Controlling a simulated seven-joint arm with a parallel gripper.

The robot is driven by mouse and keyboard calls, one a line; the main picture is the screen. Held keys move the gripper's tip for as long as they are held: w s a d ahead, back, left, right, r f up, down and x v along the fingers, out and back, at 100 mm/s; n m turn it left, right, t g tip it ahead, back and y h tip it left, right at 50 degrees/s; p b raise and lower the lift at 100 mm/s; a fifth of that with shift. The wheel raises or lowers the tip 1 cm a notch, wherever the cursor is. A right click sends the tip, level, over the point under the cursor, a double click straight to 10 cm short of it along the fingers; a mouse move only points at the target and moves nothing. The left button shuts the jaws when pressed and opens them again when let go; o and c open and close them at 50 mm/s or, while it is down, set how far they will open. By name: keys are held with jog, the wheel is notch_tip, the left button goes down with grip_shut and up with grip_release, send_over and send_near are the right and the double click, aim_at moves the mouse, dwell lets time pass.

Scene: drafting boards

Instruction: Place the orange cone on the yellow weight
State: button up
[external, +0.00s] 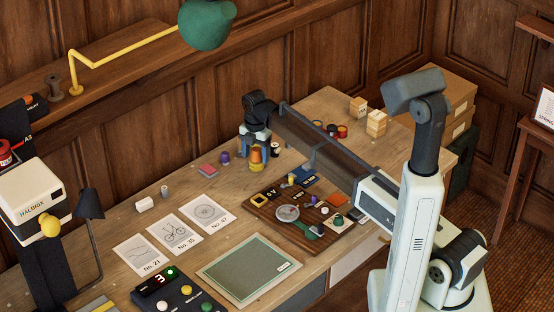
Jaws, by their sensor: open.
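The orange cone (256,154) is at the far side of the table, directly below my gripper (255,147). A yellow piece, which looks like the yellow weight (257,167), shows right under the cone. The cone appears to stand on it, upright, though I cannot make out the contact between them. My gripper points down and is open, with its fingers around or just above the top of the cone. The fingers partly hide the cone's upper part.
A purple piece (225,158) stands left of the cone and a dark cylinder (275,150) stands close on its right. A brown board (270,228) with several small items lies in front. Wooden blocks (376,123) stand at the back right.

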aim_at(256, 149)
notch_tip(256, 149, up, 12)
jog(key=shift+r, duration=0.15)
dwell(0.6)
dwell(0.4)
